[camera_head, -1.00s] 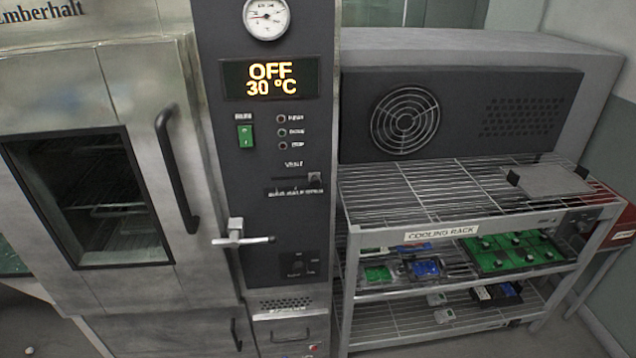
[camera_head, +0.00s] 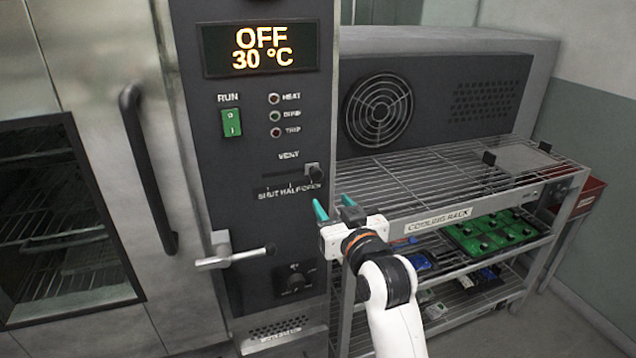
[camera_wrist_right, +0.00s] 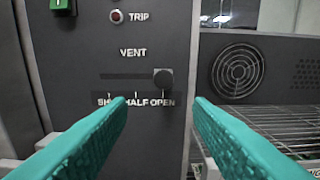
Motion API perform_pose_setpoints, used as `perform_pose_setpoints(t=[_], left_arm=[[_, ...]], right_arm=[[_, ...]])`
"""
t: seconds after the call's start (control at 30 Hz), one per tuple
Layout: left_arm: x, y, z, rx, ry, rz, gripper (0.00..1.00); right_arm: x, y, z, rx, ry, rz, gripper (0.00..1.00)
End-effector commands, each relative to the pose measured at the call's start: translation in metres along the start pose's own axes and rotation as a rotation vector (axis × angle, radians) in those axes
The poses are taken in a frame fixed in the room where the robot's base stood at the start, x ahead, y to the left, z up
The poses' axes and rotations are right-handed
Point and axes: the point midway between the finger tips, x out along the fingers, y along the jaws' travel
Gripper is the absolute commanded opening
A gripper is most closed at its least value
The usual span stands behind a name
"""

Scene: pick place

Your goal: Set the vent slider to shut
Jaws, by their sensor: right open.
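The vent slider is a small dark knob (camera_head: 312,171) at the right end of a horizontal slot on the dark control panel. In the right wrist view the knob (camera_wrist_right: 163,78) stands above the word OPEN, with SHUT at the left end of the scale and HALF between. My right gripper (camera_head: 333,205) is open and empty, below and slightly right of the knob in the head view. In the right wrist view its teal fingers (camera_wrist_right: 160,104) spread on either side below the knob, apart from it. My left gripper is not in view.
A door latch handle (camera_head: 236,254) sticks out from the oven, left of my gripper. A rotary knob (camera_head: 294,281) sits low on the panel. The cooling rack (camera_head: 440,222) with boards stands to the right. The display (camera_head: 262,49) reads OFF 30 °C.

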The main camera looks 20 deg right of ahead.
Motion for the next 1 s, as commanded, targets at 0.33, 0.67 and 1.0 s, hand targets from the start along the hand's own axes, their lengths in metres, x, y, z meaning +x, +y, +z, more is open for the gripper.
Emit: perform_pose_setpoints(t=[0.33, 0.67, 1.0], left_arm=[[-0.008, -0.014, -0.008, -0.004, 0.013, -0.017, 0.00], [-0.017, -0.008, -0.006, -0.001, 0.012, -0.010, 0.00], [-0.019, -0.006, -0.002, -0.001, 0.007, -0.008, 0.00]], right_arm=[[0.037, -0.001, 0.011, 0.003, -0.014, -0.002, 0.47], [0.097, -0.001, 0.011, 0.001, -0.015, -0.002, 0.47], [0.117, -0.001, 0.009, 0.001, -0.015, -0.002, 0.47]])
